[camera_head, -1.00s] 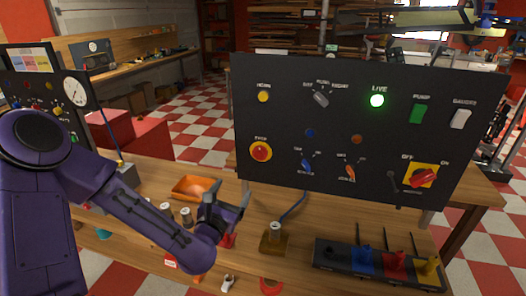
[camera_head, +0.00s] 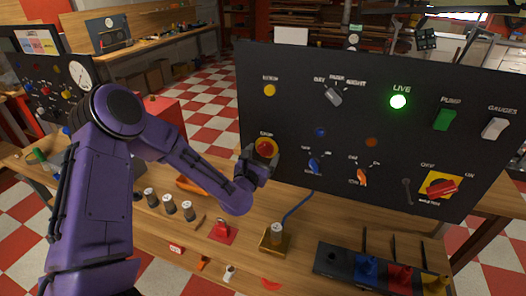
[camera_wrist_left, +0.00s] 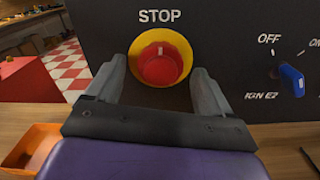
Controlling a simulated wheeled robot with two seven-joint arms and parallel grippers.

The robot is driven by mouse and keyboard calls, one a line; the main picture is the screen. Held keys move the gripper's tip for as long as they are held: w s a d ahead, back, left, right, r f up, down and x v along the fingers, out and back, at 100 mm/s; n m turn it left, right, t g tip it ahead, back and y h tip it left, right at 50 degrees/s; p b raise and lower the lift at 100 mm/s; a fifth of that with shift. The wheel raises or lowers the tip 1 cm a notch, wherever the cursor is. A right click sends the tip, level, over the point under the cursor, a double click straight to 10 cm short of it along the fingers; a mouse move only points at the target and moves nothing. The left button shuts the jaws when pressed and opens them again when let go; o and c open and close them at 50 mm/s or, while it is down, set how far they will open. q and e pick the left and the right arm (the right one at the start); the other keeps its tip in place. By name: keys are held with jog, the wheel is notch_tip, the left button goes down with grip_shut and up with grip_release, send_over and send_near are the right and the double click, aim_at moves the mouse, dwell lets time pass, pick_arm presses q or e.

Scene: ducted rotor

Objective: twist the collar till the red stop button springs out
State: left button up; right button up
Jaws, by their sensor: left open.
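The red stop button (camera_wrist_left: 160,65) sits in a yellow collar (camera_wrist_left: 183,43) under the word STOP on the black panel (camera_wrist_left: 222,30). In the head view the stop button (camera_head: 265,147) is at the panel's lower left. My left gripper (camera_head: 266,163) is right in front of it, partly covering its lower edge. In the left wrist view my left gripper (camera_wrist_left: 160,85) is open, one finger on each side of the button's lower half. I cannot tell whether the fingers touch the collar. My right gripper is not in view.
The panel also bears a lit green LIVE lamp (camera_head: 398,101), a blue switch (camera_head: 314,165) right of the stop button, and a red rotary switch (camera_head: 441,186). An orange tray (camera_head: 190,186), small cylinders (camera_head: 170,204) and a brass-coloured block (camera_head: 274,243) stand on the bench below.

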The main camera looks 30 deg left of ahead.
pick_arm(q)
jog(key=shift+w, duration=0.2)
jog(key=shift+s+r, duration=0.1)
jog(key=c, duration=1.1)
jog(key=shift+o, duration=0.2)
jog(key=shift+m, duration=0.3)
jog(key=shift+m+b, duration=0.75)
jog(key=shift+m, duration=0.45)
jog(key=shift+m+b, duration=0.55)
jog(key=shift+m, duration=1.35)
